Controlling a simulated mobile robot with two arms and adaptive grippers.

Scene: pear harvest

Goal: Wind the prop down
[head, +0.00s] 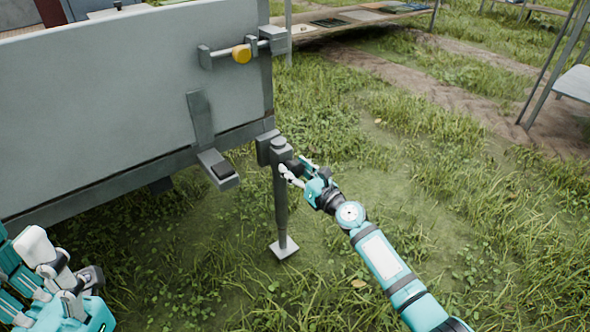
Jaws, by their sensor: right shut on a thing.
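The prop (281,205) is a dark grey upright leg at the near right corner of the grey trailer (130,90). It ends in a pale square foot plate (284,247) low in the grass; I cannot tell if the plate bears on the ground. My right gripper (290,171) is at the upper part of the prop, on its right side. It is shut on the prop's dark crank handle (293,165), which its fingers partly hide. My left gripper (78,284) is at the lower left, away from the prop, and its jaw opening is unclear.
A latch with a yellow knob (241,54) is on the trailer's upper corner. A bracket (218,168) juts out from the trailer side, left of the prop. A low wooden table (345,22) stands behind. Open grass lies to the right and in front.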

